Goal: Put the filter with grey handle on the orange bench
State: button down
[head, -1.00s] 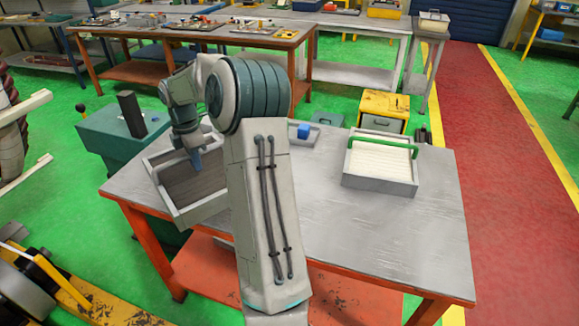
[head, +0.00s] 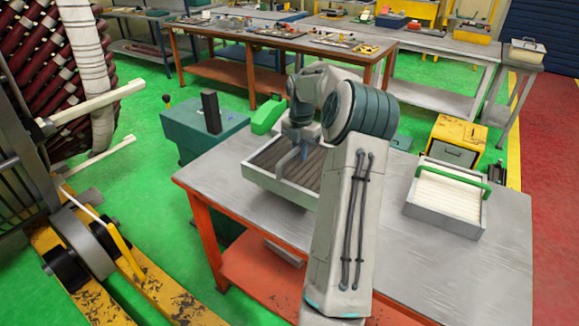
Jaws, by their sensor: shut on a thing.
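The filter with grey handle (head: 260,182) is an open-topped, pale grey frame with dark pleats, at the left end of the near bench in the head view. My gripper (head: 295,145) is over it, shut on its grey handle (head: 288,161). My arm hides the filter's right side. I cannot tell whether its underside touches the bench. The near bench (head: 470,285) has a grey metal top and an orange frame. Another bench with orange legs (head: 228,36) and a brown top stands farther back.
A second filter with a green handle and cream pleats (head: 440,222) sits on the near bench's right side. A teal cabinet (head: 195,135) stands behind left and a yellow cabinet (head: 458,140) behind right. A large wound stator (head: 95,50) is at far left. The bench's front right is clear.

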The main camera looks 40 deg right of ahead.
aim_at(278, 152)
jog(key=w+a+f, duration=0.1)
jog(key=w, duration=0.1)
jog(key=w+a+f+p, duration=0.1)
jog(key=w+f, duration=0.1)
jog(key=w, duration=0.1)
jog(key=w+a+f+p, duration=0.1)
jog(key=w+f, duration=0.1)
jog(key=w, duration=0.1)
jog(key=shift+f+p, duration=0.7)
jog(key=shift+f, duration=1.2)
jog(key=shift+f, duration=0.1)
jog(key=c, duration=1.4)
grip_release()
jog(key=shift+s+f, duration=0.1)
jog(key=shift+o, duration=0.2)
